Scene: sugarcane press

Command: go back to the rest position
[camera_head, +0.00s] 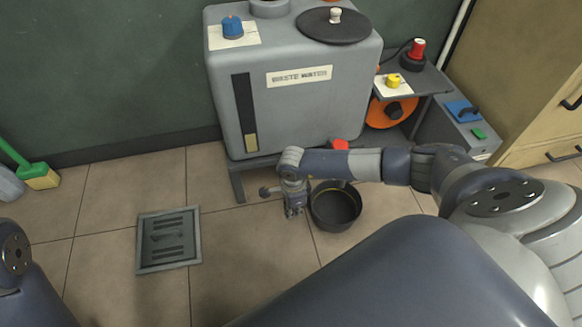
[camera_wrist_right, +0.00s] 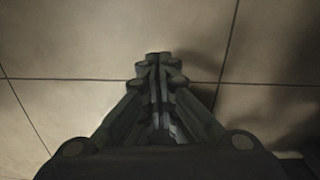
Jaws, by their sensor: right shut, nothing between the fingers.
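My right gripper (camera_head: 294,210) hangs at the end of my right arm, in front of the grey waste water tank (camera_head: 300,112) and just left of a dark round pan (camera_head: 336,207) on the floor. In the right wrist view the right gripper (camera_wrist_right: 159,58) points at bare floor tiles, its fingers together with nothing between them. The right arm reaches across from the right. Part of my left arm shows at the lower left edge, but the left gripper is out of view.
A floor drain grate (camera_head: 168,239) lies left of the gripper. A green broom (camera_head: 38,174) is at the far left. A small shelf (camera_head: 425,84) with a red knob (camera_head: 417,48), and a grey box (camera_head: 455,125), stand right of the tank. Wooden cabinets (camera_head: 535,70) are at the right.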

